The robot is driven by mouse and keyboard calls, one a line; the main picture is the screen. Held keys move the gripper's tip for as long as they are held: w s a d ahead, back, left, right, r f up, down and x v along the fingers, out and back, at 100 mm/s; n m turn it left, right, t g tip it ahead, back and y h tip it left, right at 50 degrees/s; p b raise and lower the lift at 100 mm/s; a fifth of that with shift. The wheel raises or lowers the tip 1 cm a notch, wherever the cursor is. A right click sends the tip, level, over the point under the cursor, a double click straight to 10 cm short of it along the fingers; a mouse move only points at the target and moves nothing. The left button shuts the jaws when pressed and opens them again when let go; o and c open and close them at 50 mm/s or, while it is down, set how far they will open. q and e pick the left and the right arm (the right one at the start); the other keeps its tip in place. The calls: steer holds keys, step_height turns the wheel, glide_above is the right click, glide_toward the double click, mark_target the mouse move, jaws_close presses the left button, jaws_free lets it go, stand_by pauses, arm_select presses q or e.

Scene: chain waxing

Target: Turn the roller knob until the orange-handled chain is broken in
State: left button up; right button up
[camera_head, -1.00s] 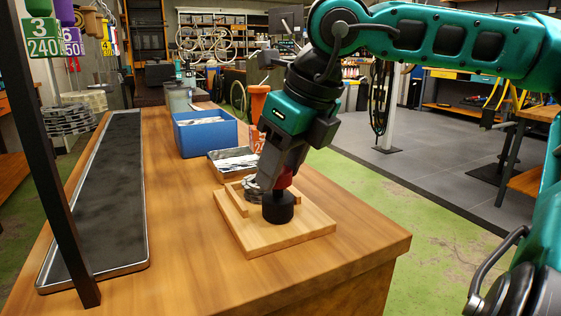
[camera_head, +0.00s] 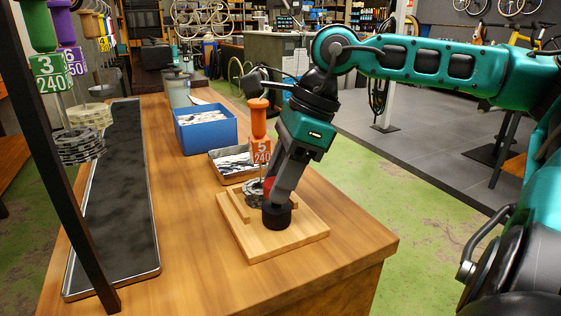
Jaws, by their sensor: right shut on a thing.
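The black roller knob (camera_head: 276,215) stands on a wooden base board (camera_head: 280,244) near the front of the workbench. My right gripper (camera_head: 272,198) points down at the knob from above and is shut on it; its fingertips are partly hidden. The orange-handled chain (camera_head: 258,118), with an orange tag reading 5 and 240, stands upright just behind the gripper. Its dark coiled links (camera_head: 252,192) lie on the board beside the knob, partly covered by the gripper. My left gripper is not in view.
A blue box (camera_head: 206,130) and a metal tray (camera_head: 232,165) stand behind the board. A long dark tray (camera_head: 115,200) runs along the left. Chains with green (camera_head: 38,35), purple and yellow handles hang at upper left. The bench's right front corner is clear.

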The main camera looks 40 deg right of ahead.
steer(key=shift+n+g+p, duration=0.3)
steer(key=shift+n+p, duration=0.1)
steer(key=shift+n, duration=0.1)
steer(key=shift+f, duration=0.1)
steer(key=o, duration=1)
steer(key=shift+o, duration=0.2)
